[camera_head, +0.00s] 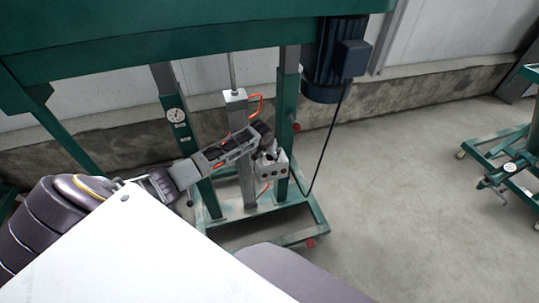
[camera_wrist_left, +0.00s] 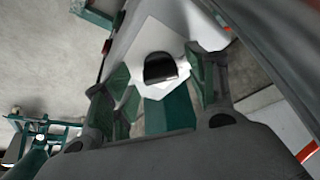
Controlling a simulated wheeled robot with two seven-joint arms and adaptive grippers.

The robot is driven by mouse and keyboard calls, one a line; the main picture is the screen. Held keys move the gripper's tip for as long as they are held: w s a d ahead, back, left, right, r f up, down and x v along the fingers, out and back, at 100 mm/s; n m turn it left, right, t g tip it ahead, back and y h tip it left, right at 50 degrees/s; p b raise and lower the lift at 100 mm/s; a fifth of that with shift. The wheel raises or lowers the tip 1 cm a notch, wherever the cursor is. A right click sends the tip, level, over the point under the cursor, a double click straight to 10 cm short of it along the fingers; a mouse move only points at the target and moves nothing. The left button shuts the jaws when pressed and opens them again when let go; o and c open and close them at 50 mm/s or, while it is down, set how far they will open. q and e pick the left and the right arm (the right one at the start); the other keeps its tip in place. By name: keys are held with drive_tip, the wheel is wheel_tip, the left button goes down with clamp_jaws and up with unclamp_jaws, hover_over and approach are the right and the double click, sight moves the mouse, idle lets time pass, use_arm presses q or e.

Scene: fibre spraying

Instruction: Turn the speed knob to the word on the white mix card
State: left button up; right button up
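My left gripper (camera_head: 266,143) reaches from the left to a grey control box (camera_head: 273,171) on the front of the stand. In the left wrist view, a black knob (camera_wrist_left: 160,68) sits on a pale face between the two green-padded fingers (camera_wrist_left: 158,88). The fingers are apart, with gaps visible on both sides of the knob. A round white dial (camera_head: 176,115) is on the green post, with small white labels (camera_head: 180,125) below it. Their print is too small to read, and I cannot tell which thing is the mix card. My right gripper is out of view.
A green machine frame (camera_head: 200,38) spans the top, with a dark blue motor (camera_head: 335,60) and hanging black cable (camera_head: 327,150). Orange hoses (camera_head: 256,104) run by the grey column. Open concrete floor (camera_head: 400,200) lies to the right, before another green stand (camera_head: 500,165).

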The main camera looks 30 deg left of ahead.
use_arm(q)
drive_tip(key=shift+s+r, duration=0.1)
drive_tip(key=shift+r, duration=0.05)
drive_tip(key=v, duration=1.1)
drive_tip(key=shift+r, duration=0.3)
idle(0.4)
drive_tip(key=shift+d, duration=0.1)
idle(0.4)
